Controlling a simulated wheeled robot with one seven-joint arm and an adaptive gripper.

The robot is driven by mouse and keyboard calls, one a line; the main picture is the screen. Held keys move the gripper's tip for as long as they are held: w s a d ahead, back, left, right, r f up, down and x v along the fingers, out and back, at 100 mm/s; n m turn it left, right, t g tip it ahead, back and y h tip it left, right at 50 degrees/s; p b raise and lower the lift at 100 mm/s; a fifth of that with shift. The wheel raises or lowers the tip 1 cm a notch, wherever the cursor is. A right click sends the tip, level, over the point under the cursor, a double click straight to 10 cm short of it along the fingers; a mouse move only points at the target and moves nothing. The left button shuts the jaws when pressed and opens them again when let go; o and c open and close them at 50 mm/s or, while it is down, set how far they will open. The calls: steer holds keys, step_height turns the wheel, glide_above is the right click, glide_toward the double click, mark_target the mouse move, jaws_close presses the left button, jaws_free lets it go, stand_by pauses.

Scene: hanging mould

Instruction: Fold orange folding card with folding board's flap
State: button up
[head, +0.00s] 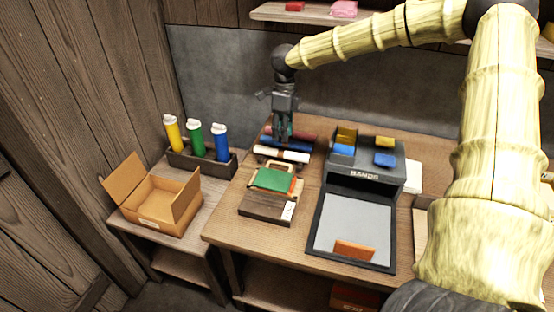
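The likely folding board (264,207) is a dark wooden board on the table with a white label at its front right. A green panel (272,180) lies over it, with a light wooden handle-like bar at its back; I cannot tell whether this is the flap. An orange edge (298,187), possibly the orange card, shows at the green panel's right side; the rest is hidden. My gripper (284,138) points down behind the board, over or in front of several rolls. Its fingers look close together and nothing is clearly held, but they are too small to judge.
A grey-floored black tray (340,222) marked BANDS stands right of the board, with an orange piece (354,250) at its front. Several rolls (282,154) lie behind the board.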

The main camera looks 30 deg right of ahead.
mark_target(275, 175)
steer(key=f, duration=0.3)
steer(key=f+p, duration=0.1)
steer(key=f, duration=0.3)
steer(key=s+a+f+p, duration=0.1)
steer(key=f, duration=0.2)
steer(key=shift+f, duration=0.25)
steer(key=shift+c, duration=0.3)
jaws_close()
